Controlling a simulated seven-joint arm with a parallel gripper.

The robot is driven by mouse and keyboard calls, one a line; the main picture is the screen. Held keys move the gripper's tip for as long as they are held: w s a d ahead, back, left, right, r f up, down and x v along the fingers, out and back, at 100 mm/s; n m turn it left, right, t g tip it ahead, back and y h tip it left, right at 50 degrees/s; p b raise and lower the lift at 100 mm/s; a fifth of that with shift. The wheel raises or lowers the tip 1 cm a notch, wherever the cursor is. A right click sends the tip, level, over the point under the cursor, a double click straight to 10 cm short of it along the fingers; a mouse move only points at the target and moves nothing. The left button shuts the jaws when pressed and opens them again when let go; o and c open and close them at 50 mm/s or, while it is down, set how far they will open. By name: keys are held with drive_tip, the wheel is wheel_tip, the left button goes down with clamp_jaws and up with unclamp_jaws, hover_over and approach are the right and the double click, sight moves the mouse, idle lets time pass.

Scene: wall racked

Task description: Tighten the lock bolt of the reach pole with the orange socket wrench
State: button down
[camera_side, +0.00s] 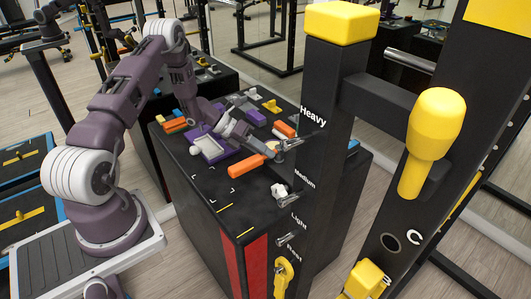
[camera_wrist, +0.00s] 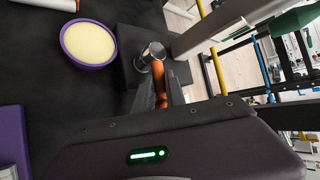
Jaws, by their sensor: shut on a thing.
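I cannot pick out the lock bolt for certain.
Metal levers stick out along the post. A yellow-handled black frame (camera_side: 431,130) stands at right. The bench's front corner is clear.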

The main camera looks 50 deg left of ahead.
drive_tip(key=shift+d, duration=0.2)
drive_tip(key=shift+r, duration=3.45)
drive_tip(key=shift+n, duration=0.4)
drive_tip(key=shift+s+d+n+t+y, duration=0.1)
drive_tip(key=shift+d+n+t+y, duration=0.65)
drive_tip(key=shift+n+y, duration=0.2)
drive_tip(key=shift+n+t+y, duration=0.35)
drive_tip(key=shift+n+y, duration=0.1)
drive_tip(key=shift+n, duration=0.2)
